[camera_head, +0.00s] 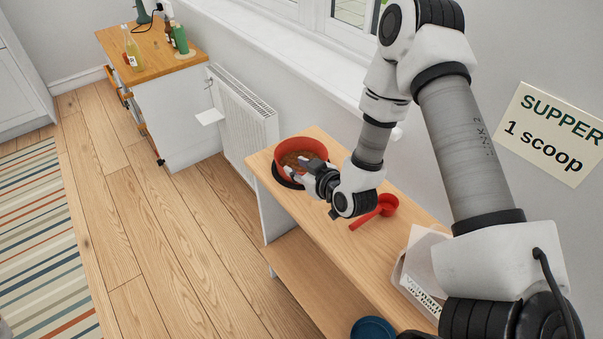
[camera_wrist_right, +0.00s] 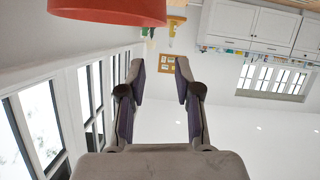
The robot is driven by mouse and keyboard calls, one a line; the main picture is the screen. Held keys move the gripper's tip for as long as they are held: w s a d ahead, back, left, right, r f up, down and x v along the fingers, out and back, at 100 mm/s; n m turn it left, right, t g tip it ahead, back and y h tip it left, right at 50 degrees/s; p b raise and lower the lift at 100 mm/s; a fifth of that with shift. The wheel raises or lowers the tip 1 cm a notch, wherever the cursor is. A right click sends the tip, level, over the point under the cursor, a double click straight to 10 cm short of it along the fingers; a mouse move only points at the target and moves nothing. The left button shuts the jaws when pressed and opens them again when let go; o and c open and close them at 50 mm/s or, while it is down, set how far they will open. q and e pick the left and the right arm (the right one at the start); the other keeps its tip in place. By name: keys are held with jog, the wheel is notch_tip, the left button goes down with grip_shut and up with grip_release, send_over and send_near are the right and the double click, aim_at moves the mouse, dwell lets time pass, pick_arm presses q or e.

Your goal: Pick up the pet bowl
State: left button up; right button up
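The red pet bowl (camera_head: 287,147), with brown food inside, stands upright at the far end of a wooden bench top (camera_head: 330,229). A black shape shows under its left rim. My right gripper (camera_head: 312,174) is at the bowl's near right side and covers part of its wall. In the right wrist view the fingers (camera_wrist_right: 160,80) are apart with nothing between them. The bowl (camera_wrist_right: 108,10) shows there at the upper left, cut off by the edge. From these views I cannot tell if the fingers touch it. My left gripper is not in view.
A labelled white box (camera_head: 421,287) and a blue bowl (camera_head: 373,328) are nearer. A white radiator (camera_head: 243,112) and wall stand behind the bench. Bottles (camera_head: 132,50) stand on a far cabinet.

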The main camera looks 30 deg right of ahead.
aim_at(280, 164)
jog(key=f+b, duration=0.1)
jog(key=f, duration=0.1)
jog(key=w+f, duration=0.1)
jog(key=shift+f+b, duration=0.35)
jog(key=shift+w+p, duration=0.4)
jog(key=shift+w, duration=0.4)
jog(key=x, duration=0.1)
jog(key=p+x, duration=0.1)
jog(key=x, duration=0.3)
jog(key=shift+w+a+r, duration=0.1)
jog(key=shift+w+r, duration=0.1)
jog(key=shift+w, duration=0.1)
jog(key=shift+w+f, duration=0.15)
jog(key=shift+w, duration=0.05)
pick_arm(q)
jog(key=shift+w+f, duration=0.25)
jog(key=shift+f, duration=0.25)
pick_arm(e)
jog(key=shift+s, duration=0.1)
grip_shut()
